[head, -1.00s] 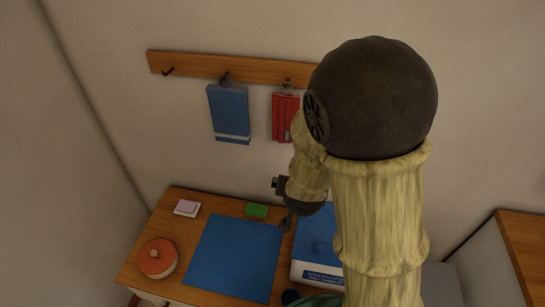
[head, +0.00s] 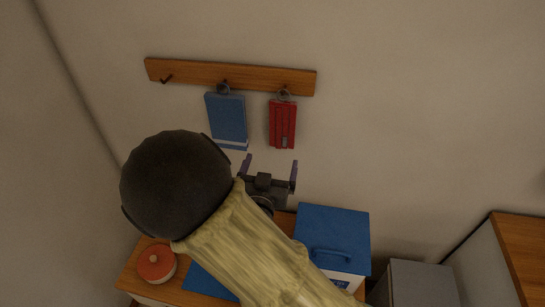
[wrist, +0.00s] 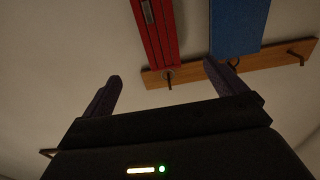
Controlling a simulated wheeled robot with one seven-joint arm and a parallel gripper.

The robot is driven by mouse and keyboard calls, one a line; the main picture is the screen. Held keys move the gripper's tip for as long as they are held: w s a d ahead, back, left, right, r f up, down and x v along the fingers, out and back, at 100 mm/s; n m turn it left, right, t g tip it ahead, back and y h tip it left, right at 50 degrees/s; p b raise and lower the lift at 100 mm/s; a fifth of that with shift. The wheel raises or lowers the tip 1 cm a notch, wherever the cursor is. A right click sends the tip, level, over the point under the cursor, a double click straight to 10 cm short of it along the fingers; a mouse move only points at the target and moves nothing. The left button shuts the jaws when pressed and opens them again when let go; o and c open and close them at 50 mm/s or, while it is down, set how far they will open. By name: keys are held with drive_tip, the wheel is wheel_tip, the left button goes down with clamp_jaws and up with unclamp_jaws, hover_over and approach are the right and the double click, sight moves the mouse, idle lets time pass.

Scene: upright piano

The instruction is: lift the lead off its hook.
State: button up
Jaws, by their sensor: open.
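The lead (head: 283,126) looks like a red folded strap with a ring at its top. It hangs from a hook on the right of a wooden rail (head: 300,82) on the wall. In the wrist view the lead (wrist: 156,35) appears upside down, with a metal clip on it. My gripper (head: 270,164) is open and empty, its fingers pointing up, below and slightly left of the lead in the head view. In the wrist view the lead lies beyond the gap between the fingers. I see no contact.
A blue hanging item (head: 227,118) is on the middle hook, close left of the lead. The left hook (head: 166,78) is bare. Below stand a blue-lidded box (head: 335,230), a red round pot (head: 156,262) and a grey box (head: 422,282). The wall right of the rail is clear.

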sight(282, 126)
drive_tip(key=w+d+p, duration=0.1)
drive_tip(key=w, duration=0.4)
drive_tip(key=w+d+p, duration=0.1)
drive_tip(key=w+p, duration=0.1)
drive_tip(key=w, duration=0.4)
drive_tip(key=w+d+p, duration=0.1)
drive_tip(key=w+p, duration=0.1)
drive_tip(key=w, duration=0.4)
drive_tip(key=shift+d, duration=0.2)
drive_tip(key=shift+c, duration=0.3)
drive_tip(key=c, duration=1)
